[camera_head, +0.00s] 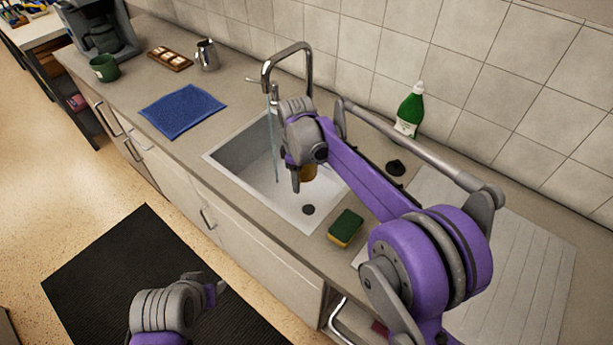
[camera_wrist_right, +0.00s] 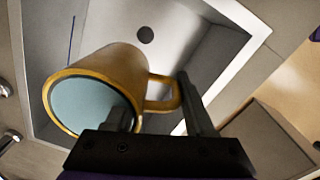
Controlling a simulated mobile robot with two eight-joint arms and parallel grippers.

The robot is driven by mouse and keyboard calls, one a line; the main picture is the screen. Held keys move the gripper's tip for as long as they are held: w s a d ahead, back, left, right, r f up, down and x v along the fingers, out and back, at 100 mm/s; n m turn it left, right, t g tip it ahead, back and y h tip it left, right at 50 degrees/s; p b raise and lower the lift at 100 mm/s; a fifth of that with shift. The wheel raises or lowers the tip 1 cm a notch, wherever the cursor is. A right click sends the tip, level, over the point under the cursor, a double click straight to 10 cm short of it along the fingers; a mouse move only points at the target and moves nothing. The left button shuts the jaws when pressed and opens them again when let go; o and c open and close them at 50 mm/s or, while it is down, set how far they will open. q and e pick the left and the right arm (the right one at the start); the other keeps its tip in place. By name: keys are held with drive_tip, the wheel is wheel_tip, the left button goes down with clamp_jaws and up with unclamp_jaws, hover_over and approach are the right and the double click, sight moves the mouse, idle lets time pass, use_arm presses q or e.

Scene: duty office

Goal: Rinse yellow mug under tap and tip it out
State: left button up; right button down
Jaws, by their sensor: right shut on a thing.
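The yellow mug (camera_wrist_right: 125,66) is over the sink basin, in my right gripper (camera_wrist_right: 160,115). Its pale blue-green inside (camera_wrist_right: 88,106) faces the wrist camera; I cannot tell whether it holds water. Its handle (camera_wrist_right: 165,92) lies between the fingers. In the head view my right gripper (camera_head: 297,178) hides most of the mug (camera_head: 309,173). The tap (camera_head: 287,52) is running, and a thin water stream (camera_head: 273,140) falls left of the mug, apart from it. My left gripper (camera_head: 207,284) hangs low over the dark mat; its jaw opening is unclear.
The sink (camera_head: 232,152) has a drain (camera_head: 308,210). A sponge (camera_head: 345,228) lies by its front right corner, a green bottle (camera_head: 409,112) behind it. A blue cloth (camera_head: 182,110), green mug (camera_head: 104,68) and metal jug (camera_head: 206,55) stand left. The ribbed drainboard (camera_head: 520,275) is clear.

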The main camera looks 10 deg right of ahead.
use_arm(q)
wheel_tip(320, 180, down, 12)
drive_tip(key=s+b, duration=0.2)
drive_tip(key=b, duration=0.8)
drive_tip(key=shift+s+f+g+b, duration=0.2)
drive_tip(key=shift+s+g+b, duration=0.1)
drive_tip(key=shift+b, duration=0.1)
use_arm(e)
wheel_tip(320, 180, up, 8)
drive_tip(key=a+y, duration=0.2)
drive_tip(key=y, duration=1.9)
drive_tip(key=shift+a+r+y, duration=0.25)
drive_tip(key=shift+a+y, duration=0.15)
